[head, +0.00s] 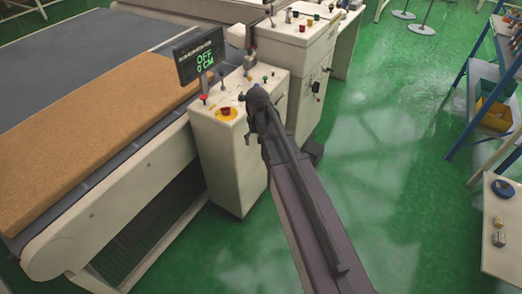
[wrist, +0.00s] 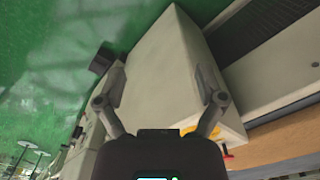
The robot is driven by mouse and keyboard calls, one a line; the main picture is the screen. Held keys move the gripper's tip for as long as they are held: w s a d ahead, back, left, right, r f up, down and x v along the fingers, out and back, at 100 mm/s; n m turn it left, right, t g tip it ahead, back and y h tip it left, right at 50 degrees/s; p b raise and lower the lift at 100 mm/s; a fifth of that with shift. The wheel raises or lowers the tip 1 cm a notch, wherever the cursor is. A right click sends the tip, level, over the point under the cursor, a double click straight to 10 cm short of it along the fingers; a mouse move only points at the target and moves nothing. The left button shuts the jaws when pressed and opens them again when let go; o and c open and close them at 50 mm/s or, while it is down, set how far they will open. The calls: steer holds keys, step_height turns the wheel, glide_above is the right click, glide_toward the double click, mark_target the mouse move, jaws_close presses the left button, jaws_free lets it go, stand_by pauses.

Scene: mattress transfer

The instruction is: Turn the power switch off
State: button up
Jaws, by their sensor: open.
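A white control cabinet (head: 225,165) carries several small knobs and levers and a red button on a yellow disc (head: 227,113). A black display (head: 200,56) above it reads "OFF" and "0 CM" in green. I cannot tell which control is the power switch. My arm's end is at the cabinet's right edge in the head view and hides part of its top. In the wrist view my gripper (wrist: 158,82) is open and empty, with the pale cabinet face (wrist: 160,65) beyond its spread fingers. The yellow disc is partly hidden behind the right finger.
A conveyor (head: 75,240) with a brown mattress (head: 95,115) stands left of the cabinet. A second white cabinet (head: 290,55) with more controls stands behind. A blue shelf (head: 475,85) and a white table (head: 502,240) are on the right. The green floor (head: 390,180) between is clear.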

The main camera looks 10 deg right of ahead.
steer(key=s, duration=0.2)
steer(key=f, duration=0.1)
steer(key=shift+s+d+b, duration=0.35)
steer(key=shift+s, duration=0.05)
steer(key=s+d, duration=0.2)
steer(key=s, duration=0.9)
steer(key=shift+s+d, duration=0.1)
stand_by(0.8)
